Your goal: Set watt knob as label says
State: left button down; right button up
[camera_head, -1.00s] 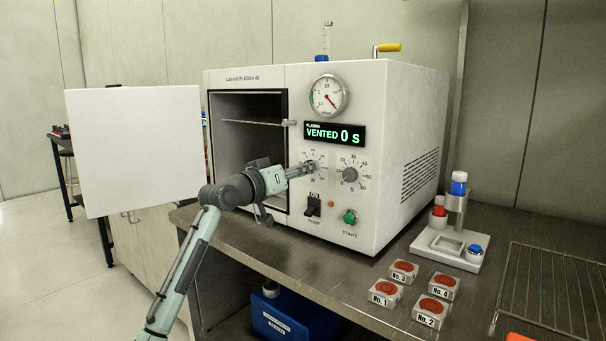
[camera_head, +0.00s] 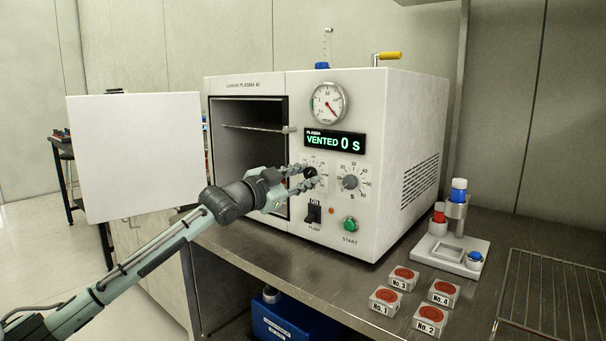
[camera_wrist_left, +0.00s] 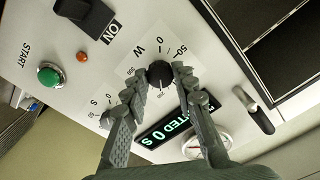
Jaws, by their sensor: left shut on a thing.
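The watt knob (camera_head: 309,172), a black knob on the dial marked W, is on the front of the white plasma machine (camera_head: 410,125). In the left wrist view the black watt knob (camera_wrist_left: 160,74) sits between my fingertips, with W and 50 printed around it. My left gripper (camera_head: 304,178) is shut on the knob from the front; it also shows in the left wrist view (camera_wrist_left: 158,80). The fingers hide part of the dial in the head view. My right gripper is not in view.
The seconds knob (camera_head: 350,182) is right of the watt knob. Below are the black pump switch (camera_head: 313,213) and green start button (camera_head: 350,224). The display (camera_head: 334,143) reads VENTED 0 S. The white door (camera_head: 137,155) stands open at left. Several numbered boxes (camera_head: 404,278) lie on the bench.

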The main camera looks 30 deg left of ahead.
pick_arm(q)
jog(key=m, duration=0.3)
jog(key=shift+p, duration=0.3)
jog(key=shift+m, duration=3.4)
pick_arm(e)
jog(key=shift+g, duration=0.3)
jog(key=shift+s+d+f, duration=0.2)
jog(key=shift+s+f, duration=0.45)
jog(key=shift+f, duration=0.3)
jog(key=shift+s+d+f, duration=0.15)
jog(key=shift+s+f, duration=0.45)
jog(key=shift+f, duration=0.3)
pick_arm(q)
jog(key=c, duration=1.2)
grip_release()
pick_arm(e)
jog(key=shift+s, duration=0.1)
pick_arm(q)
jog(key=shift+s, duration=0.15)
